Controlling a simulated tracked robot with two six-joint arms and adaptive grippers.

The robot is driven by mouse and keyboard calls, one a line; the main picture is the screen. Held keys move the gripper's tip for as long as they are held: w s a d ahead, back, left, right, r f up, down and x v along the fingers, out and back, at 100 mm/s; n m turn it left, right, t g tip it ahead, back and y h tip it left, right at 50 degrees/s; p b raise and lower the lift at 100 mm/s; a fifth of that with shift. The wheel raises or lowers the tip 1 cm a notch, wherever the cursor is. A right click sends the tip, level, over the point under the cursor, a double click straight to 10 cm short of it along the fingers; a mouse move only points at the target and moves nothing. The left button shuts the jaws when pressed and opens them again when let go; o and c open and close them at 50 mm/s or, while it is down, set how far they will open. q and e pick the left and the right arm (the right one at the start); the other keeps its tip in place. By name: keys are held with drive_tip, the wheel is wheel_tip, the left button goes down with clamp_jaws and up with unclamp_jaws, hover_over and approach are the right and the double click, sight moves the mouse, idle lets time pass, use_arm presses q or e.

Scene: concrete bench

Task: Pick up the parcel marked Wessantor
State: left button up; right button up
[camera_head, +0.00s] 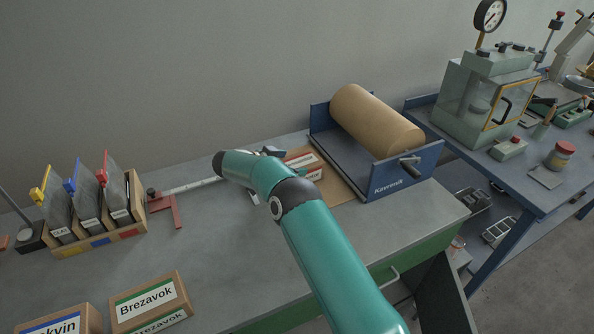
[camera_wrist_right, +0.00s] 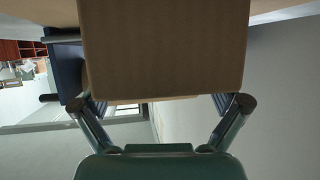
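No label reading Wessantor can be made out. In the head view a parcel with a red-edged label (camera_head: 305,163) sits at the back of the bench by the roller stand; my right arm partly hides it and its text is unreadable. My right gripper (camera_head: 265,172) is beside it, mostly behind my own wrist. In the right wrist view a plain brown box (camera_wrist_right: 165,45) fills the space ahead of my right gripper (camera_wrist_right: 162,103). The fingers stand wide apart at its two edges; the box hides the tips, so contact cannot be told. My left gripper is not in view.
A Brezavok parcel (camera_head: 150,302) and a partly cut-off parcel ending in "kvin" (camera_head: 65,322) lie at the front left. A wooden rack (camera_head: 100,243) with several grey plates stands at left. The blue Kavronik roller stand (camera_head: 405,178) is at right.

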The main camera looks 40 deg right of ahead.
drive_tip(key=c, duration=1)
drive_tip(key=shift+r, duration=0.15)
